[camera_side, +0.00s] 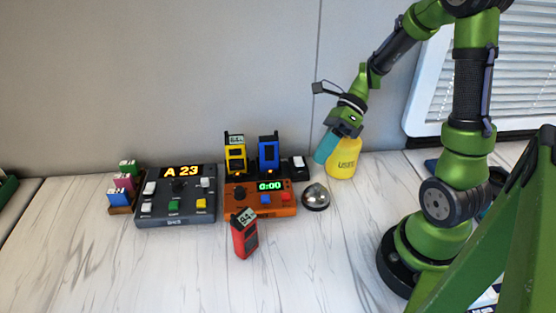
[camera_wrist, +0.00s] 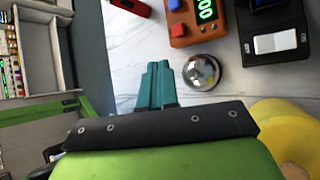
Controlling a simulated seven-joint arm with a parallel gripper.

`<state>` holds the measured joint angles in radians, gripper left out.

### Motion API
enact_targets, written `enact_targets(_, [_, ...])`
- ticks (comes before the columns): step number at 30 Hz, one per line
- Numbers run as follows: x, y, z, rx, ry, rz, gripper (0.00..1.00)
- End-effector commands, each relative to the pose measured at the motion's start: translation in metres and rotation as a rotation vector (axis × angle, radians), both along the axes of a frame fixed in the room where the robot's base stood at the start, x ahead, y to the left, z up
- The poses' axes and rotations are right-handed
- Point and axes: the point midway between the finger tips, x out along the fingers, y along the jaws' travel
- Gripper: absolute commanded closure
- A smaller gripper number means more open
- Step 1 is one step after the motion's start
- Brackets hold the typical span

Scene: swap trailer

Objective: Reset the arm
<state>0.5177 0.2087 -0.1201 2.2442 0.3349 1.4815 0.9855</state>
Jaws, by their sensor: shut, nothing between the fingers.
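My gripper (camera_side: 325,149) is shut and empty, with teal fingers pressed together. It hangs above the counter at the back, just left of the yellow bottle (camera_side: 344,158) and above the silver bell (camera_side: 316,196). In the wrist view my gripper (camera_wrist: 157,84) points toward the counter, with the bell (camera_wrist: 201,72) to the right of its fingertips. The yellow bottle also shows in the wrist view (camera_wrist: 292,128) at the lower right, partly cut off. My gripper touches nothing that I can see, though its gap to the bottle is hard to judge.
An orange timer box (camera_side: 260,199) and a grey console (camera_side: 176,205) reading "A 23" stand left. A red handset (camera_side: 244,233) is in front. Yellow (camera_side: 235,155) and blue (camera_side: 268,153) handsets stand behind. Small coloured blocks (camera_side: 124,181) sit far left.

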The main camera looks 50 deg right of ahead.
Motion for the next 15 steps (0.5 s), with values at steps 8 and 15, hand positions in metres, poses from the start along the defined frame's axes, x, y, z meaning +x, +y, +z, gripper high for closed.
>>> enact_targets(8, [-0.0001,0.0000,-0.0003,0.000,0.000,0.000,1.00])
enact_targets(15, [-0.0049,-0.0058,-0.0096,-0.070,-0.097,0.125,1.00])
